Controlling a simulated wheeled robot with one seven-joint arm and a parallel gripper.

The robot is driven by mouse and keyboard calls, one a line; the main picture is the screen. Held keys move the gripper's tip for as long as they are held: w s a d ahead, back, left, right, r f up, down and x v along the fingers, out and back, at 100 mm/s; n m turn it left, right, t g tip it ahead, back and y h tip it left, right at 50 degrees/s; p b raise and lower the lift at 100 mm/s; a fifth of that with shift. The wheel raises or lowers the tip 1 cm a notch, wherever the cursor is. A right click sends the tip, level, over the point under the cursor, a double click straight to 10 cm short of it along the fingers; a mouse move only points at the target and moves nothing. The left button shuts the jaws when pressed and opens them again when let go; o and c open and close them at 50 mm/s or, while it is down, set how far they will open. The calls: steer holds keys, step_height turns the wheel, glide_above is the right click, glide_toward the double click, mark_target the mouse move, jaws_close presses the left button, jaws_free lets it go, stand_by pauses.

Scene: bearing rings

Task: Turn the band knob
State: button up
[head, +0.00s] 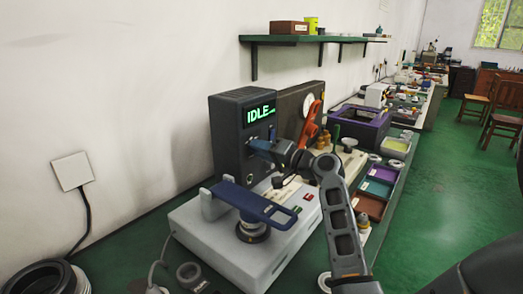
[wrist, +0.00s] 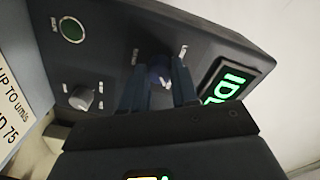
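A dark control box (head: 228,140) with a green lit display reading IDLE stands on the bench by the wall. In the wrist view its panel carries a bluish-grey knob (wrist: 160,72) beside the display, and a second grey knob (wrist: 82,97) further left. The small labels are too blurred to read, so I cannot tell which is the band knob. My gripper (wrist: 160,82) has its two dark fingers on either side of the bluish-grey knob; whether they touch it is not clear. In the head view my gripper (head: 258,146) is at the box's front face.
A round green button (wrist: 72,30) is on the same panel. In front of the box is a pale machine (head: 225,245) with a blue hinged arm (head: 255,203). A dial gauge (head: 308,104) and orange lever stand right of the box, with trays (head: 370,205) further right.

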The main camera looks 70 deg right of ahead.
steer(key=o, duration=0.5)
steer(key=shift+c, duration=0.2)
steer(key=b+v, duration=0.1)
steer(key=v, duration=0.7)
steer(key=shift+b, duration=0.3)
steer(key=shift+f, duration=0.1)
